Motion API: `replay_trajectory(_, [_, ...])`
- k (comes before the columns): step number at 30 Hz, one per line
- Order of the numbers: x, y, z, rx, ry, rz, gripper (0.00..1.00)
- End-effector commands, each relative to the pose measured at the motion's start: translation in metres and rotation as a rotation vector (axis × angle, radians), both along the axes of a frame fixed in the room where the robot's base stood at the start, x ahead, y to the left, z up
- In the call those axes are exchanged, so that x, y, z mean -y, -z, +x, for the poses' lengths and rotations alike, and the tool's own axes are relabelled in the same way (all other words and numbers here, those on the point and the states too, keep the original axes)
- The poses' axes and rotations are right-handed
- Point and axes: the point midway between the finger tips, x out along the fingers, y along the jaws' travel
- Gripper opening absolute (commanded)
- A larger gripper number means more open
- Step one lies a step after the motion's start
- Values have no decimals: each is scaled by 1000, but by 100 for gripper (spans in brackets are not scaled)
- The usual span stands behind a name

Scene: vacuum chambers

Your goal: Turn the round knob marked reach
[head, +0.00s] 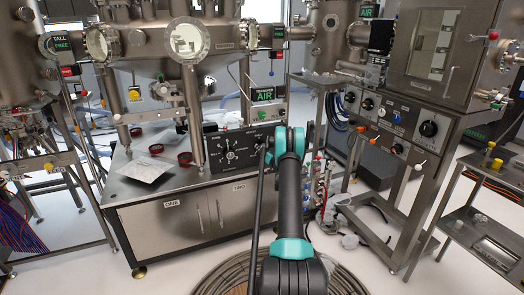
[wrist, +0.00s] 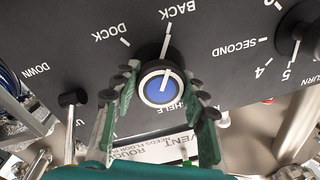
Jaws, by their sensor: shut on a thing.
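A round knob (wrist: 160,88) with a blue centre and a white pointer line sits on a black panel (wrist: 225,75) in the wrist view. Labels DOCK, BACK and a partly covered word ending in HELF stand around it. The word reach is not legible here. The pointer line is aimed up, roughly at the tick beside BACK. My gripper (wrist: 164,87) has its green fingers on both sides of this knob, shut on it. In the head view the black panel (head: 212,142) stands on a metal bench; my arm hides its right part and the gripped knob.
A black numbered knob (wrist: 300,35) is to the right in the wrist view, and a black-tipped lever (wrist: 72,98) to the left near DOWN. A printed label (wrist: 150,150) lies below. In the head view, a paper sheet (head: 146,169) lies on the bench left of the panel.

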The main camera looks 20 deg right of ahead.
Motion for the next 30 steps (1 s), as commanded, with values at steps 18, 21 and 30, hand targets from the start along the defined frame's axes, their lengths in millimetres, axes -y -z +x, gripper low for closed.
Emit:
replay_trajectory(18, [-2,1,-1,0,-3,-20,54])
replay_trajectory(21, [-1,1,-1,0,-2,-19,63])
replay_trajectory(30, [0,0,-2,1,-1,-19,63])
